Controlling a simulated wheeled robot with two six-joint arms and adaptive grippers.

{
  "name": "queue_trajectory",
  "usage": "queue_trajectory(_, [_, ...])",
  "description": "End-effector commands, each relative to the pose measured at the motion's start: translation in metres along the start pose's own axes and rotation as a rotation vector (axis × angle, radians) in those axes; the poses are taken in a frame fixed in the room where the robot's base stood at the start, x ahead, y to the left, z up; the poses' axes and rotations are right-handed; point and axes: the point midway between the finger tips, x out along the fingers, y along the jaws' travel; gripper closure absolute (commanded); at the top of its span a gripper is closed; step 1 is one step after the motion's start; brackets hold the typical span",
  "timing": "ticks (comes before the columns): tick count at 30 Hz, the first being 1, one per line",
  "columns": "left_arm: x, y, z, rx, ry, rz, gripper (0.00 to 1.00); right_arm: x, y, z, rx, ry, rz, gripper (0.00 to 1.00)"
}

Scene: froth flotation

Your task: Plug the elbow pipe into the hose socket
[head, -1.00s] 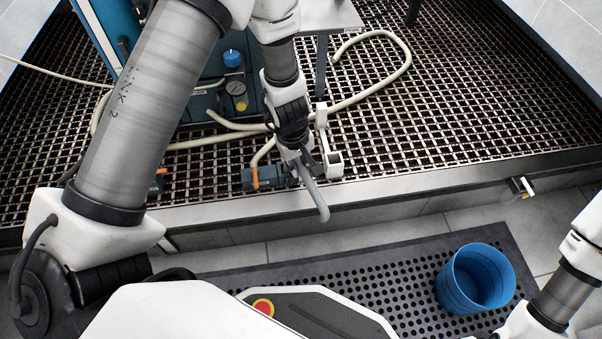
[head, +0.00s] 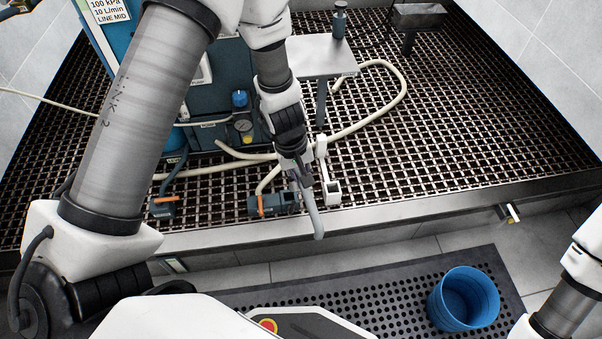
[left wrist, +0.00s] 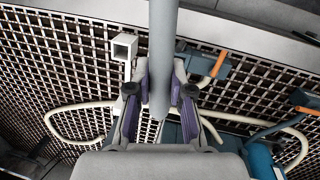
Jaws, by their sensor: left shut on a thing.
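My left gripper (head: 300,178) is shut on a grey elbow pipe (head: 315,220), whose free length points toward the front edge of the grating in the head view. In the left wrist view the pipe (left wrist: 162,50) runs up between the finger pads (left wrist: 160,95). Close by on the left in the head view is a blue-grey fitting with an orange lever (head: 268,204) and a cream hose; it also shows in the left wrist view (left wrist: 208,66). The pipe looks apart from it. I cannot tell which opening is the hose socket. My right gripper is out of view.
A white bracket with a square opening (head: 332,190) stands just right of the pipe. A second orange-lever fitting (head: 163,206) sits farther left. Cream hose (head: 400,90) loops over the grating. A blue bucket (head: 464,298) stands on the black mat (head: 350,275).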

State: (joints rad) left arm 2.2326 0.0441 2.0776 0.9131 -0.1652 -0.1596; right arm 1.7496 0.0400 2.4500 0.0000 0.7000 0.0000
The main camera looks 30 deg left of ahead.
Motion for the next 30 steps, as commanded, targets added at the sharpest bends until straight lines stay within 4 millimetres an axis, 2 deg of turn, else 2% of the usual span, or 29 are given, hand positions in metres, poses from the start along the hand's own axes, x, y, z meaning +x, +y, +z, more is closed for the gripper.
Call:
queue_trajectory(8, [-0.011,-0.013,-0.012,0.156,-0.068,0.010,1.00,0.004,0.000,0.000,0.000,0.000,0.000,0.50])
queue_trajectory(13, [-0.016,-0.020,-0.028,0.151,-0.108,0.027,1.00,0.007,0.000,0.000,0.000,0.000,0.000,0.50])
queue_trajectory(28, [-0.019,-0.020,-0.027,0.141,-0.129,0.030,1.00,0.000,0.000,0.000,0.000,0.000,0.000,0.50])
queue_trajectory(30, [-0.009,-0.022,-0.028,0.141,-0.129,0.031,1.00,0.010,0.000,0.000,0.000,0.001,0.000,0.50])
